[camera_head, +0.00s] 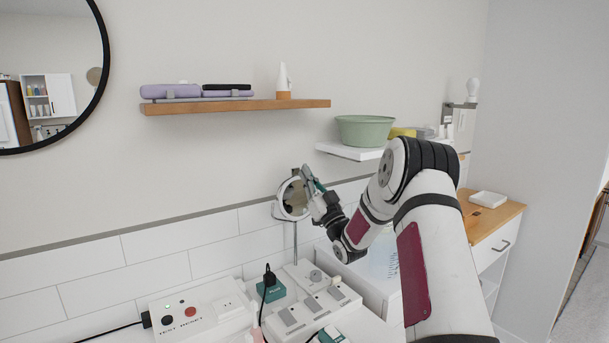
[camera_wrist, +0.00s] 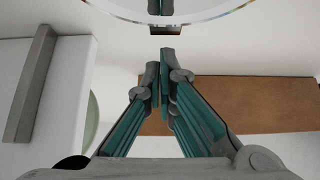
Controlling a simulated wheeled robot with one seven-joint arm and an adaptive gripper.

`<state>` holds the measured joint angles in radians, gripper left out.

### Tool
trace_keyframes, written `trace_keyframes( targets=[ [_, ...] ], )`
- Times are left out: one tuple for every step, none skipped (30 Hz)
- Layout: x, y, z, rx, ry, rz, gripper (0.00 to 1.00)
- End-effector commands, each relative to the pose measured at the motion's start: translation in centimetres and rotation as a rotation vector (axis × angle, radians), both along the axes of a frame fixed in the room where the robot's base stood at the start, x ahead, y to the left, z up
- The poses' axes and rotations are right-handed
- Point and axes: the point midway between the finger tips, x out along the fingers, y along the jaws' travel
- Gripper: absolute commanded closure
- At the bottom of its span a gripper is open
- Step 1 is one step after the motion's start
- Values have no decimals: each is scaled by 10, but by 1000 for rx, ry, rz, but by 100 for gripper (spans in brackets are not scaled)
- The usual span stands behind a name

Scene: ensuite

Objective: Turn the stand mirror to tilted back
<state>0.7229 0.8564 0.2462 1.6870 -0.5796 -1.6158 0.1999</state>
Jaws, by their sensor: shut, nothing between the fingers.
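The stand mirror (camera_head: 293,199) is a small round mirror on a thin upright post, standing at the back of the counter by the tiled wall. Its exact tilt is hard to tell from the head view. My gripper (camera_head: 308,174) is at the mirror's upper right edge, with its fingers together and nothing between them. In the wrist view the mirror's curved rim (camera_wrist: 205,16) crosses the top of the picture, just beyond my closed fingertips (camera_wrist: 160,55). I cannot tell whether they touch it.
A wooden shelf (camera_head: 230,106) runs along the wall above. A green bowl (camera_head: 365,130) sits on a white shelf (camera_head: 350,152) right of the mirror. A test-reset box (camera_head: 195,313) and a switch panel (camera_head: 315,305) with plugs and cords occupy the counter in front.

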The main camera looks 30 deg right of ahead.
Motion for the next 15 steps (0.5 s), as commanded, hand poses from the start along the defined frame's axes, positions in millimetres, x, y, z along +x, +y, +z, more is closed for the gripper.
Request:
trace_keyframes(
  targets=[
    [6,1,0,-1,-3,2,100],
    [8,1,0,-1,-3,2,100],
    [11,1,-1,-1,-2,2,100],
    [13,1,-1,-1,-1,2,100],
    [14,1,-2,-1,-1,1,100],
    [16,1,-2,-1,-1,0,100],
    [16,1,-2,-1,-1,0,100],
    [17,1,-2,-1,-1,0,100],
    [17,1,-2,-1,-1,0,100],
    [17,1,-2,-1,-1,0,100],
    [17,1,-2,-1,-1,0,100],
    [17,1,-2,-1,-1,0,100],
    [17,1,-2,-1,-1,0,100],
    [17,1,-2,-1,-1,0,100],
    [17,1,-2,-1,-1,0,100]
  ],
)
